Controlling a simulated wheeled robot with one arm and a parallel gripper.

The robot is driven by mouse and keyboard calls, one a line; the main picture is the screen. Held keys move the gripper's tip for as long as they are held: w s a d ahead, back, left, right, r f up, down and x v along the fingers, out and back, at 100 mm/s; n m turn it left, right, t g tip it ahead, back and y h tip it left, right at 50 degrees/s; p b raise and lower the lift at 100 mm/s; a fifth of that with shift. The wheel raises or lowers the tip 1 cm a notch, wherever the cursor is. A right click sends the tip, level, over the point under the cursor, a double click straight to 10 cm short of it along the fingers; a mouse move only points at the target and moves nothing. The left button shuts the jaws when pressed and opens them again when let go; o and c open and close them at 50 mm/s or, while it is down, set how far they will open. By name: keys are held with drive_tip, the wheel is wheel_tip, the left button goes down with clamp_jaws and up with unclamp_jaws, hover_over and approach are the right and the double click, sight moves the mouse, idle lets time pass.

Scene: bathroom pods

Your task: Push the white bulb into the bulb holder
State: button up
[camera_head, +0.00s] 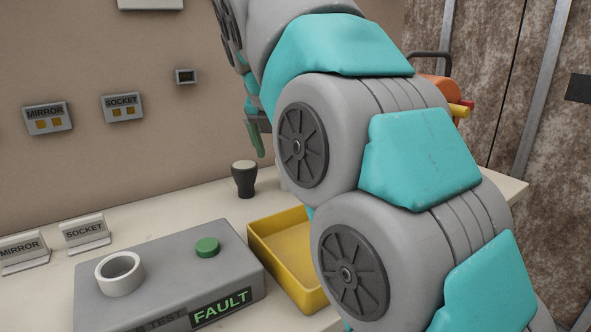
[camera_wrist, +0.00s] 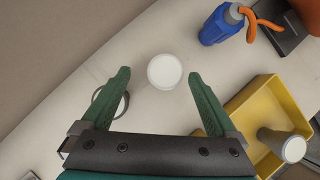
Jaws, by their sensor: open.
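My gripper (camera_wrist: 160,76) is open and points down over the bench, its two green fingers apart. A round white top, which looks like the white bulb (camera_wrist: 165,71), shows between the fingertips; I see no contact. In the head view a dark, tapered piece with a pale top (camera_head: 244,178) stands upright on the bench below my gripper (camera_head: 255,137); it may be the same thing. A white ring-shaped holder (camera_head: 121,274) sits on the grey test box (camera_head: 170,268). A round ring (camera_wrist: 122,104) is partly hidden behind the left finger in the wrist view.
A yellow tray (camera_head: 257,254) stands beside the test box; in the wrist view a grey, white-ended cylinder (camera_wrist: 291,149) lies in it. The box has a green button (camera_head: 207,247) and reads FAULT. A blue tool (camera_wrist: 219,25) lies farther off. The wall is close.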

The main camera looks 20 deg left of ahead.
drive_tip(key=shift+d+x, duration=0.15)
drive_tip(key=shift+x, duration=1.5)
drive_tip(key=shift+d+x, duration=0.15)
drive_tip(key=shift+x, duration=1.5)
drive_tip(key=c, duration=1.4)
